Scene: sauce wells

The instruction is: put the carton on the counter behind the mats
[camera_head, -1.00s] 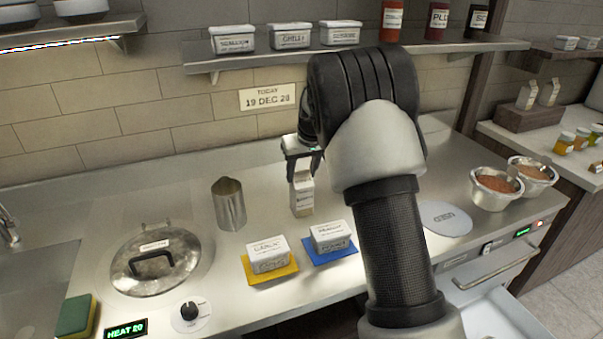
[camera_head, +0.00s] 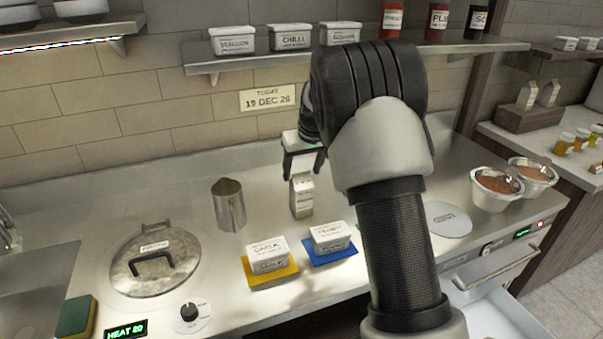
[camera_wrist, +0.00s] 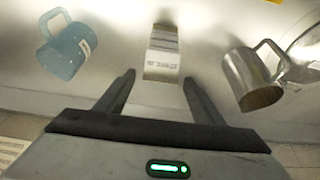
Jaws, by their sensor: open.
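The carton (camera_head: 302,198) stands upright on the steel counter behind the blue mat (camera_head: 330,253). The yellow mat (camera_head: 287,280) lies to the left of the blue one. A white labelled tub sits on each mat. My gripper (camera_head: 303,168) is open, at the carton's top end in the head view. In the wrist view the carton (camera_wrist: 162,55) is ahead of the open fingers (camera_wrist: 158,85), in line with the gap and apart from them. My arm hides part of the counter to the right.
A steel jug (camera_head: 229,205) stands left of the carton. A blue mug (camera_wrist: 65,45) shows in the wrist view; my arm hides it in the head view. A lidded pot (camera_head: 155,262) is at left. A shelf (camera_head: 370,50) with tubs and bottles hangs above.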

